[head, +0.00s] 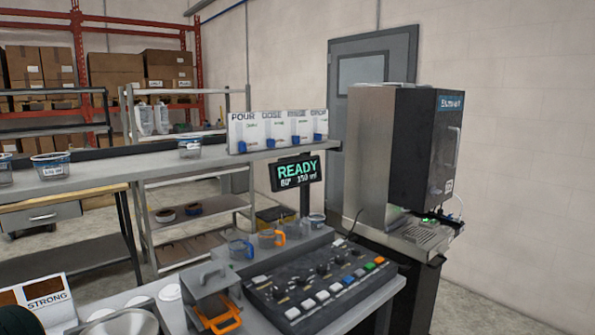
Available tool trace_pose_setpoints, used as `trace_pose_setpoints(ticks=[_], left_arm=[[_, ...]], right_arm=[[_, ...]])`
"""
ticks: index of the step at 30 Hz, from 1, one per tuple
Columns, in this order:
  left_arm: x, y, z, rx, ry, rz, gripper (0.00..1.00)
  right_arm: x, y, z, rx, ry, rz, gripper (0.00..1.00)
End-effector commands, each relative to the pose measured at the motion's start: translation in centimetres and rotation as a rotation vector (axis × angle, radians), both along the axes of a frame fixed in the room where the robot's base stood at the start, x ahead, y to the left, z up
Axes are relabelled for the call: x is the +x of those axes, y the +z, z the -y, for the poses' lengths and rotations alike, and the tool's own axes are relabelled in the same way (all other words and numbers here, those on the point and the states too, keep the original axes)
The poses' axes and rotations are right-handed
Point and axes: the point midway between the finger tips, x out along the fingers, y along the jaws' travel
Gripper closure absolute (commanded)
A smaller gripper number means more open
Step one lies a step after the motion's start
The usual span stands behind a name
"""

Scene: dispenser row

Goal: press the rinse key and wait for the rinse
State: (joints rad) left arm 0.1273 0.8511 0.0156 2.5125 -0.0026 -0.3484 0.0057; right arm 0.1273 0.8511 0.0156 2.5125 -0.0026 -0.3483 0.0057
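A black control panel (322,281) lies on the counter at the lower middle of the head view. Its front row has several pale keys, then a blue key (348,281), a green key (370,266) and an orange key (380,260); dark knobs sit behind them. The key labels are too small to read, so I cannot tell which is the rinse key. A display (297,172) above the panel reads READY, with what looks like 80° and 150 ml. The dispenser machine (405,155) stands at the right, with small green lights near its drip tray (424,233).
A STRONG sign (46,301) is at lower left. A shelf with tubs and a POUR card (244,133) runs behind.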

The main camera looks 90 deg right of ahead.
Motion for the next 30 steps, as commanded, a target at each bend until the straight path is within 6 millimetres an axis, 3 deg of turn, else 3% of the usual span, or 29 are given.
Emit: trace_pose_setpoints(ticks=[9,10,18,30], left_arm=[[0.0,0.0,0.0,0.0,0.0,0.0,0.53],[0.0,0.0,0.0,0.0,0.0,0.0,0.53],[0.0,0.0,0.0,0.0,0.0,0.0,0.53],[0.0,0.0,0.0,0.0,0.0,0.0,0.53]], right_arm=[[0.0,0.0,0.0,0.0,0.0,0.0,0.0],[0.0,0.0,0.0,0.0,0.0,0.0,0.04],[0.0,0.0,0.0,0.0,0.0,0.0,0.98],[0.0,0.0,0.0,0.0,0.0,0.0,1.0]])
